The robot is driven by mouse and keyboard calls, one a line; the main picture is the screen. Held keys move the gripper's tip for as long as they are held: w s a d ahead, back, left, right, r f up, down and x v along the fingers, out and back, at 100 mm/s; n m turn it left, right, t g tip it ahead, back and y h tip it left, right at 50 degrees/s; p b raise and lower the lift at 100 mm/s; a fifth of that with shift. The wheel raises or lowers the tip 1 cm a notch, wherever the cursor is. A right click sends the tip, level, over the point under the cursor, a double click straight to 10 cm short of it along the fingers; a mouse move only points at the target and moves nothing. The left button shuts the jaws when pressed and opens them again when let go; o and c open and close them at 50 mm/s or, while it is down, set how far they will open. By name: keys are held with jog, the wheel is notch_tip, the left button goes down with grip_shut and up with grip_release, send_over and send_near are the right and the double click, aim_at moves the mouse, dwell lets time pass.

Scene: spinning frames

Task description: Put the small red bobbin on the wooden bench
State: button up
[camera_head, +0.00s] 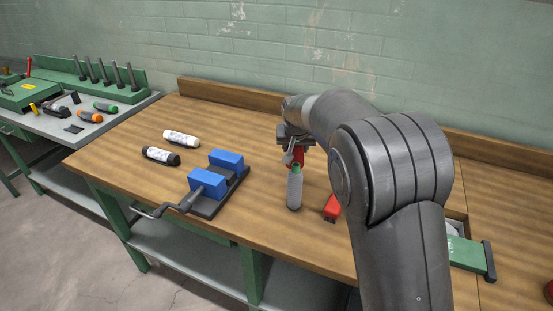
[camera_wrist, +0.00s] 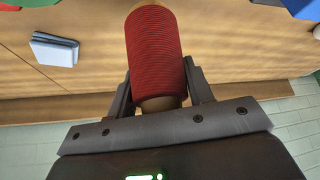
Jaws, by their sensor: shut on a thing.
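The small red bobbin (camera_wrist: 155,50) is wound with red thread and shows a tan core end in the wrist view. My gripper (camera_wrist: 158,95) is shut on it, one dark finger on each side of the core end. In the head view my gripper (camera_head: 296,143) is over the wooden bench (camera_head: 125,130), and a bit of the red bobbin (camera_head: 298,157) shows below it. The bench also shows in the wrist view (camera_wrist: 60,20). I cannot tell whether the bobbin touches the bench top.
A grey-handled thing with a green collar (camera_head: 294,188) is close below my gripper. A blue-jawed vise (camera_head: 217,183), a black bottle (camera_head: 160,156) and a white bottle (camera_head: 181,139) are left. The bench's back left is clear.

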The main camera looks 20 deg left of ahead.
jog(key=shift+s+a+f, duration=0.1)
jog(key=shift+a+f, duration=0.6)
jog(key=shift+f, duration=0.35)
jog(key=shift+w+a+f, duration=0.1)
jog(key=shift+a+f, duration=0.55)
jog(key=shift+f, duration=0.45)
jog(key=shift+s+a+f, duration=0.1)
jog(key=shift+a+f, duration=0.6)
jog(key=shift+f, duration=0.35)
jog(key=shift+f, duration=0.15)
jog(key=o, duration=1.1)
jog(key=shift+s+r, duration=0.2)
jog(key=shift+r, duration=0.35)
jog(key=shift+v, duration=5.6)
